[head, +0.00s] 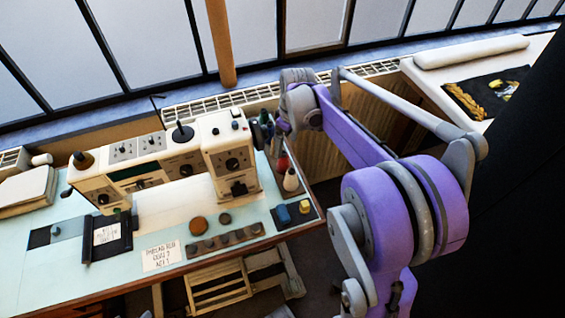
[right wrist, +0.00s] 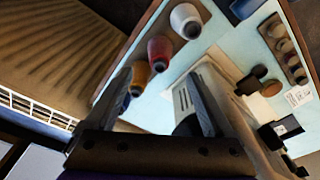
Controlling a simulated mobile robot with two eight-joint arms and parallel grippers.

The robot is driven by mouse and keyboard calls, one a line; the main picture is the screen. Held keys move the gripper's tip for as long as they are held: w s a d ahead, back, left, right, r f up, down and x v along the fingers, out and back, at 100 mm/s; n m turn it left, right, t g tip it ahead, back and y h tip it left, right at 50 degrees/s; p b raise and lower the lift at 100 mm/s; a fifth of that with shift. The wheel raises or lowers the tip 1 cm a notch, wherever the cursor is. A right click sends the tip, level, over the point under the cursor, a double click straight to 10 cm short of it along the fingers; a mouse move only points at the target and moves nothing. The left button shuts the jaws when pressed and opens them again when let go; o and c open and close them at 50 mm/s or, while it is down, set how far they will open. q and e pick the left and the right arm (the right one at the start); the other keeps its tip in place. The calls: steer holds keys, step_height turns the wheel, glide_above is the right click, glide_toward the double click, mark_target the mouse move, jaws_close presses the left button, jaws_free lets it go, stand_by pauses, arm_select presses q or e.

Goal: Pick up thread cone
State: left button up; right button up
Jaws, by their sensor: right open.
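Several thread cones stand in a row at the right edge of the sewing table. The white cone (head: 291,181) is nearest, with the red cone (head: 282,163) behind it. In the right wrist view the white cone (right wrist: 186,20), red cone (right wrist: 160,50), orange-yellow cone (right wrist: 138,76) and a blue cone (right wrist: 126,101) show in line. In the head view the right gripper (head: 263,133) is small and dark at the row's far end, hiding the farther cones. My left gripper is not in view.
A cream sewing machine (head: 229,155) stands close left of the cones. Wooden pucks (head: 198,224), a button tray (head: 225,242), a blue block (head: 283,214) and a paper note (head: 161,256) lie on the table (head: 60,285). A radiator (head: 320,140) stands behind to the right.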

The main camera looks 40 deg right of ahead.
mark_target(283, 158)
steer(key=f, duration=0.3)
steer(key=w+f, duration=0.1)
steer(key=f, duration=0.5)
steer(key=shift+w+a, duration=0.15)
steer(key=shift+w, duration=0.05)
jaws_close()
steer(key=shift+r, duration=0.1)
step_height(283, 158, up, 28)
steer(key=p, duration=0.2)
stand_by(0.4)
